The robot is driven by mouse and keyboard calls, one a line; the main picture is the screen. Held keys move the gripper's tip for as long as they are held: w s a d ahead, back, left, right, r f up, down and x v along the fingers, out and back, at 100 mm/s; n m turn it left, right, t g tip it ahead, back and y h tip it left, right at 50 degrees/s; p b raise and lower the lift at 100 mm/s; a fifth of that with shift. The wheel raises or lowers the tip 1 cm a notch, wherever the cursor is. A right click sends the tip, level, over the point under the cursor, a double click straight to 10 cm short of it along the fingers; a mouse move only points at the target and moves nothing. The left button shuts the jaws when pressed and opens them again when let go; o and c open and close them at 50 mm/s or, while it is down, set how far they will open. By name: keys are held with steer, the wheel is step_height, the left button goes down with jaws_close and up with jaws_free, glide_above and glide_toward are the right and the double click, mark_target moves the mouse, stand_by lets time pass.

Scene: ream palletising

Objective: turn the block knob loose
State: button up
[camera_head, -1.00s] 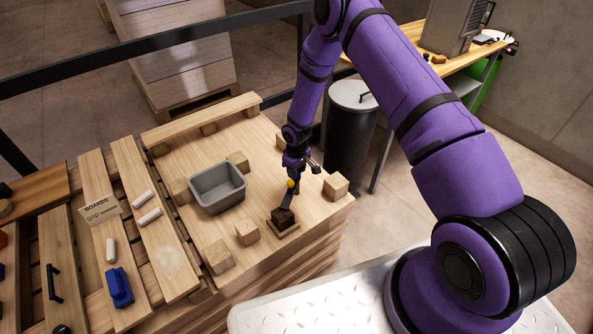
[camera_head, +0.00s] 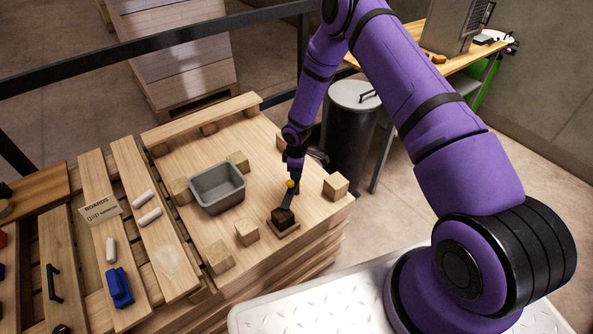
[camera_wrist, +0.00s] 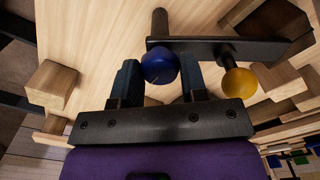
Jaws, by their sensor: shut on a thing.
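A dark brown block (camera_head: 283,215) sits on a light wooden base near the front right edge of the pallet top. In the wrist view a black bar (camera_wrist: 212,47) runs across above the block, with a blue ball knob (camera_wrist: 159,65) near its left end and a yellow ball (camera_wrist: 238,82) farther right. The yellow ball also shows in the head view (camera_head: 291,184). My gripper (camera_wrist: 158,78) has a finger on either side of the blue knob and is shut on it. In the head view my gripper (camera_head: 295,184) hides the blue knob.
A grey bin (camera_head: 218,187) and several wooden cubes, one at the right corner (camera_head: 335,186), stand around the block. A black trash can (camera_head: 349,125) stands beyond the pallet. A blue object (camera_head: 119,288) lies at lower left.

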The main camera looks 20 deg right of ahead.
stand_by(0.3)
steer(key=o, duration=0.9)
steer(key=shift+o, duration=0.2)
step_height(320, 180, up, 11)
steer(key=shift+f, duration=0.1)
